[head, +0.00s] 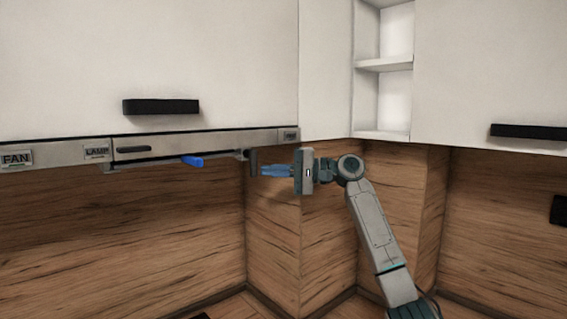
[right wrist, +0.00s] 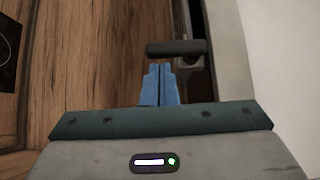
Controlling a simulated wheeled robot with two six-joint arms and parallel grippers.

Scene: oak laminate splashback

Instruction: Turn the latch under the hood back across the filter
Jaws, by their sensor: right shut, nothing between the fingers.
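A metal range hood (head: 215,142) runs under the white cabinet in the head view. A small bright blue tab (head: 192,160) hangs at its underside, left of my right gripper. A dark upright piece (head: 253,162) hangs at the hood's right end. I cannot tell which of these is the latch. My right gripper (head: 264,171) points left, its blue fingers shut and empty, with the tips close to the dark piece. In the right wrist view, the fingers (right wrist: 160,68) end just short of a dark bar (right wrist: 177,47); contact is unclear. The filter is hidden. My left gripper is out of view.
Buttons marked FAN (head: 16,158) and LAMP (head: 97,152) sit on the hood's front. The cabinet with a black handle (head: 160,107) is above. Wooden splashback (head: 120,230) is behind and below, with open space under the hood. Open shelves (head: 385,65) stand to the right.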

